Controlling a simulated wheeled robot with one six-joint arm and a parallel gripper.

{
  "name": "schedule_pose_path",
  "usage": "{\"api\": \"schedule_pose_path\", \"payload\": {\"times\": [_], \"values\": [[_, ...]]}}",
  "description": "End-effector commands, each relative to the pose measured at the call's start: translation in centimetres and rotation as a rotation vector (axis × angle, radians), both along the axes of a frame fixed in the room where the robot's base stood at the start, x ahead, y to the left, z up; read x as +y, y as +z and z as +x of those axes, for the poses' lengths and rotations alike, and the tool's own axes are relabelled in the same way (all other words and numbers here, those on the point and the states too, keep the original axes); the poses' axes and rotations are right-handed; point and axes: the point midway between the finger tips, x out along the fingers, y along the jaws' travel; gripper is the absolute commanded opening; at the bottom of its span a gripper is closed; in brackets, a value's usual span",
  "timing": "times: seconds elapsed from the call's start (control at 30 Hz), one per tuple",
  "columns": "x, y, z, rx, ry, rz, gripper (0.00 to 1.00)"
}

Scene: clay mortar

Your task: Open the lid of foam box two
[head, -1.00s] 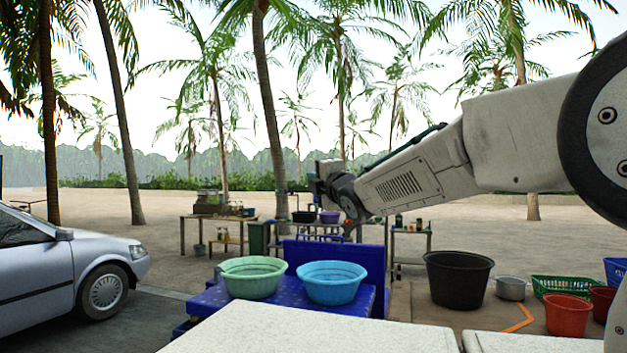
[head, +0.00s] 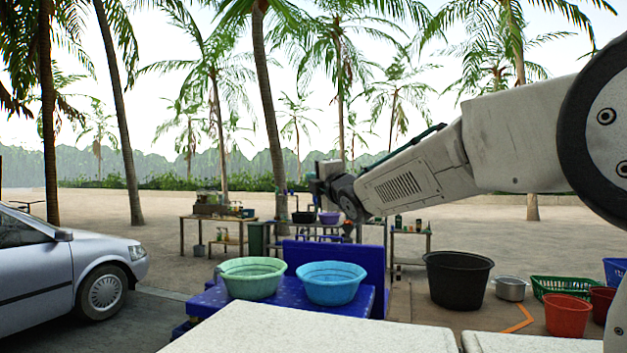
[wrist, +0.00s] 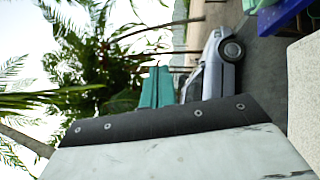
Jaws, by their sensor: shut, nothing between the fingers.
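Two white, speckled foam surfaces show at the bottom of the head view: a large one (head: 310,332) at the centre and another (head: 530,343) to its right, with a narrow gap between. They look like flat, shut lids; no marking tells which is box two. A foam surface also shows at the right edge of the wrist view (wrist: 304,95). My gripper (head: 322,178) is at the far end of my outstretched arm, in the air above and beyond the foam. Its teal fingers (wrist: 155,87) are together and empty, apart from the foam.
A blue table (head: 350,303) with a green basin (head: 252,280) and a blue basin (head: 331,284) stands beyond the foam. A black tub (head: 458,281), a metal pot (head: 510,288) and a red bucket (head: 568,314) stand right. A silver car (head: 60,265) is at left.

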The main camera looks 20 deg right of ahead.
Motion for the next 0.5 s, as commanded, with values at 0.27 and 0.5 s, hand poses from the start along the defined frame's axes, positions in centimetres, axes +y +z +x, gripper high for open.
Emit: {"api": "schedule_pose_path", "payload": {"times": [0.27,0.5], "values": [[0.01,0.0,0.0,0.0,0.0,0.0,0.0],[-0.15,-0.65,-0.05,0.001,-0.002,0.0,0.0]]}}
